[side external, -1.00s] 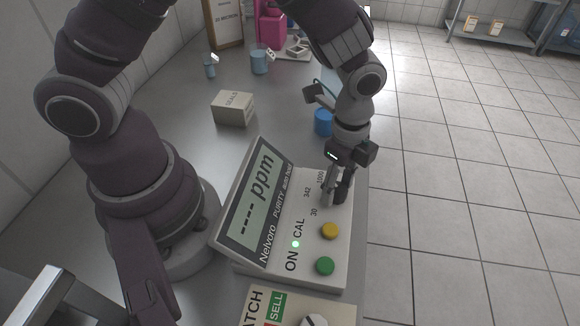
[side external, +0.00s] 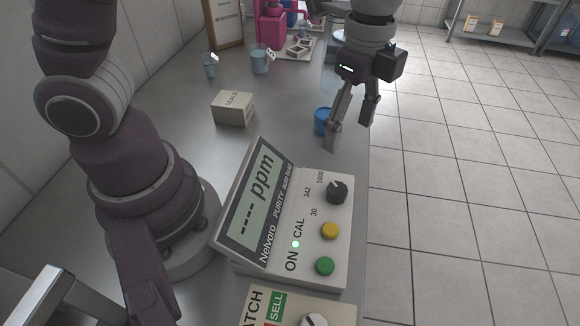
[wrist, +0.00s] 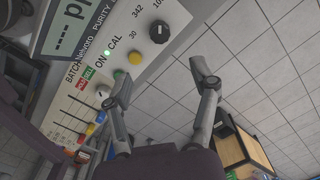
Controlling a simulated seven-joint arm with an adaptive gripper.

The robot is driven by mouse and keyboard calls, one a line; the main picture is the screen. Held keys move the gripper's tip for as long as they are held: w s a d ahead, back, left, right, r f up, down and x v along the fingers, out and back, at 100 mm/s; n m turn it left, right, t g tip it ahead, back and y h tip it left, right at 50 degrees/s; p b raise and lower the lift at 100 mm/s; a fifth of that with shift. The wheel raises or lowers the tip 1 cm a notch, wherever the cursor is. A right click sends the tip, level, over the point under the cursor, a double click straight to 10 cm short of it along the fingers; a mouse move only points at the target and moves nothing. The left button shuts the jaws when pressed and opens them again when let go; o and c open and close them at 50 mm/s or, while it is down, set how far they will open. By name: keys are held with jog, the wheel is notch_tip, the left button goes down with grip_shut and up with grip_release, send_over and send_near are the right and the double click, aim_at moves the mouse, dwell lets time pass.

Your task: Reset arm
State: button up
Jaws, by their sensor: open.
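My gripper (side external: 350,136) is open and empty, raised above the table's right edge, beyond the purity meter in the side view. It also shows in the wrist view (wrist: 164,84), with its two fingers spread apart. The purity meter (side external: 307,238) has a display reading "---- ppm", a lit light by ON, a yellow button, a green button and a black dial (side external: 337,191). The dial also shows in the wrist view (wrist: 159,32), apart from the fingers. Nothing is between the fingers.
A panel marked BATCH and SELL (side external: 275,306) stands at the front. A SEALS box (side external: 233,108), a blue cylinder (side external: 321,121), light-blue cups (side external: 260,62) and a pink device (side external: 270,25) are on the table (side external: 180,115). Tiled floor lies to the right.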

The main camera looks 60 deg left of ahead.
jog(key=shift+r, duration=0.25)
jog(key=s+a+r+n+t, duration=0.2)
jog(key=a+n, duration=0.3)
jog(key=n, duration=0.3)
jog(key=s+a+r+n+t, duration=0.3)
jog(key=s+a+n, duration=0.2)
jog(key=n, duration=0.2)
jog(key=shift+s+a+n+t, duration=0.2)
jog(key=shift+n+t, duration=0.1)
jog(key=shift+n, duration=0.1)
jog(key=shift+r, duration=0.1)
